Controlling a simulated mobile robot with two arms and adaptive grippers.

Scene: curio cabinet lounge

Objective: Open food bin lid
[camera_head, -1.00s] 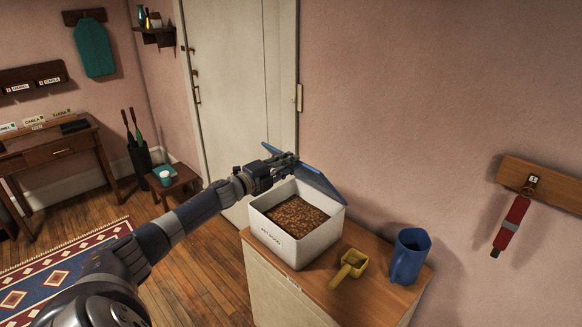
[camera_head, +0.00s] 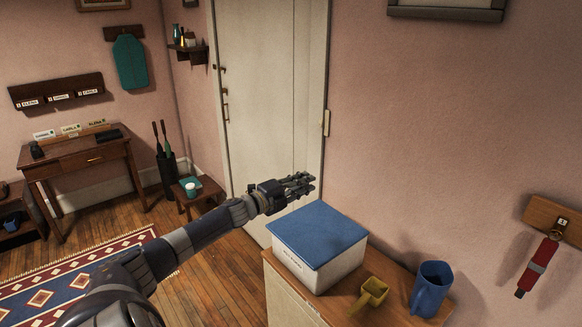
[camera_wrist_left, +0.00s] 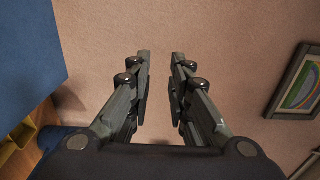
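The food bin (camera_head: 302,274) is a white box with a label on its front, standing on a wooden cabinet top. Its blue lid (camera_head: 320,236) lies flat over the top, so the food inside is hidden. My left gripper (camera_head: 312,184) is in the air above and behind the lid's back left corner, apart from it. In the left wrist view the two fingers (camera_wrist_left: 160,58) are spread with nothing between them, and the blue lid (camera_wrist_left: 28,55) shows at the left. My right gripper is in neither view.
A yellow scoop (camera_head: 369,296) and a blue pitcher (camera_head: 431,288) stand on the cabinet top (camera_head: 398,307) right of the bin. The wall rises close behind, with a red strap (camera_head: 538,266) hanging at right. A door (camera_head: 262,110) is behind my left arm.

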